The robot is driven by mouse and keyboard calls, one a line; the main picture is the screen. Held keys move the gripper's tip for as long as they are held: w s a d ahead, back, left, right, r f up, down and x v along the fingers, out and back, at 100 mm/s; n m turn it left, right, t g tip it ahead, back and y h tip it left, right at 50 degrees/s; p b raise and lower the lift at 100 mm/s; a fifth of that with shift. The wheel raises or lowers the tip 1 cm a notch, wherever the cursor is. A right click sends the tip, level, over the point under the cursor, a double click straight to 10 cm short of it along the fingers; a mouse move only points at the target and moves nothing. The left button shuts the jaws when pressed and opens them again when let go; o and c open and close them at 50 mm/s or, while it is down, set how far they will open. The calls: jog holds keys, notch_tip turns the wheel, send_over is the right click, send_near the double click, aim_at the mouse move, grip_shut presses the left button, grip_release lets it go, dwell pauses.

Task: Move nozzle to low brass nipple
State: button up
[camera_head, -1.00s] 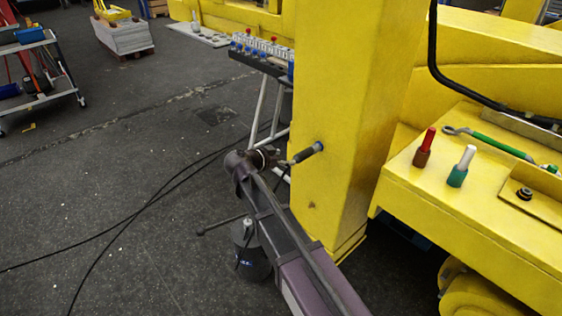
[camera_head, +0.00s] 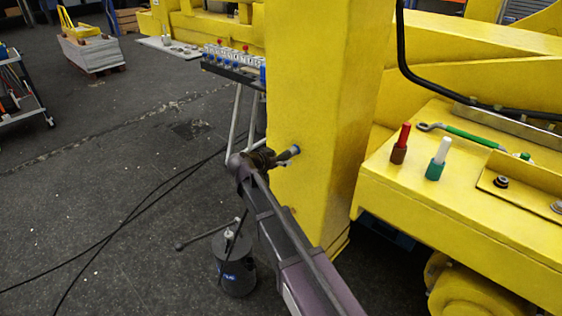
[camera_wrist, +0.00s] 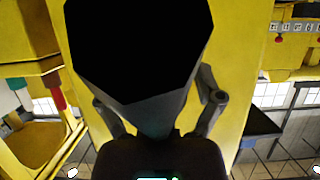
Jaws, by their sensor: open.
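My gripper (camera_head: 264,158) is at the end of my purple-grey arm, in front of the lower part of the yellow post (camera_head: 318,100). In the wrist view its two grey fingers stand apart around a large black faceted piece (camera_wrist: 140,45), which may be the nozzle. I cannot tell whether the fingers touch it. In the head view a short dark piece with a blue-grey end (camera_head: 289,153) sticks out from the gripper against the post. I cannot make out a brass nipple; my arm covers part of the post.
A yellow ledge on the right holds a red-topped peg (camera_head: 401,143), a white-topped peg (camera_head: 437,158) and a green-handled wrench (camera_head: 460,135). A dark canister (camera_head: 236,265) stands on the floor beside my arm. A rack of blue-red fittings (camera_head: 233,60) is behind. Cables cross the floor.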

grip_shut()
dwell(0.5)
jog(key=shift+s+a, duration=0.1)
jog(key=shift+s, duration=0.1)
dwell(0.4)
jog(key=shift+s+a, duration=0.4)
jog(key=shift+s+a, duration=0.2)
jog(key=shift+s, duration=0.05)
jog(key=shift+s+a, duration=0.2)
jog(key=shift+s, duration=0.05)
jog(key=shift+s+a, duration=0.45)
jog(key=shift+s, duration=0.15)
